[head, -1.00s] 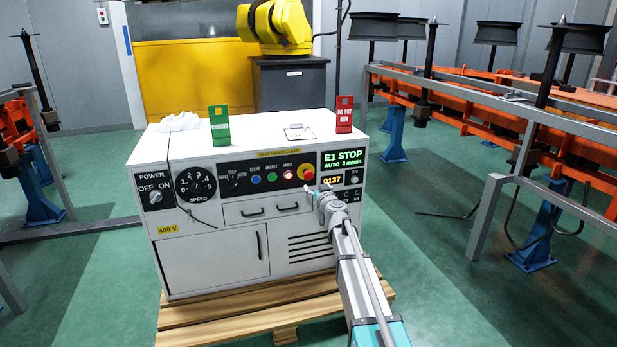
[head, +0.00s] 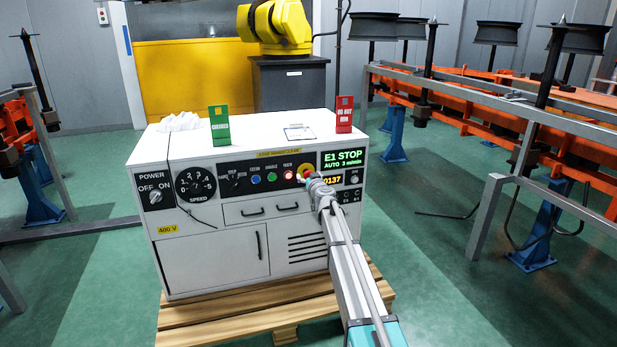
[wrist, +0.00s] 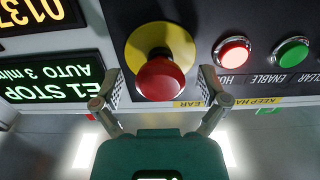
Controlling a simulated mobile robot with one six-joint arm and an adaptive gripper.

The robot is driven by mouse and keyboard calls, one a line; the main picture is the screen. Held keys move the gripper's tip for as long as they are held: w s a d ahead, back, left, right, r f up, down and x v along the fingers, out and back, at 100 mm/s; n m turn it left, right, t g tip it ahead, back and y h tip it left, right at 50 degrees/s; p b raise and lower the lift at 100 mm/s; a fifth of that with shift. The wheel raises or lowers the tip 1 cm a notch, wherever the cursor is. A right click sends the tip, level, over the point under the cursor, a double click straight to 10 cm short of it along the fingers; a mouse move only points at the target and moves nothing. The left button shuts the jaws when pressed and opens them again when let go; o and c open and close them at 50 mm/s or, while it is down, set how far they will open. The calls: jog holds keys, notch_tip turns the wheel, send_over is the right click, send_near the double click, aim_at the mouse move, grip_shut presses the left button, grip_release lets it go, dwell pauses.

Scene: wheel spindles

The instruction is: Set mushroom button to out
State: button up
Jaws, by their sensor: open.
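The red mushroom button (wrist: 160,79) stands on a yellow round plate (wrist: 153,39) on the black control panel. In the wrist view my gripper (wrist: 158,88) is open, with one finger on each side of the button. A gap shows between the button and each finger, and whether a finger touches it cannot be told. In the head view my gripper (head: 306,175) is in front of the panel and covers most of the red button. The yellow plate (head: 307,167) shows above it. The green display (head: 344,160) reads "E1 STOP, AUTO 3 m/min".
A lit red button (wrist: 233,52) and a green button (wrist: 291,53) sit to one side of the mushroom button. An amber counter (head: 331,182) is close by. The white cabinet (head: 210,265) stands on a wooden pallet (head: 240,318). A red tag (head: 344,114) stands on top.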

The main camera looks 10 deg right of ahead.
grip_shut()
jog(key=shift+s, duration=0.6)
grip_release()
dwell(0.4)
jog(key=s+d, duration=0.2)
jog(key=s, duration=1)
dwell(0.3)
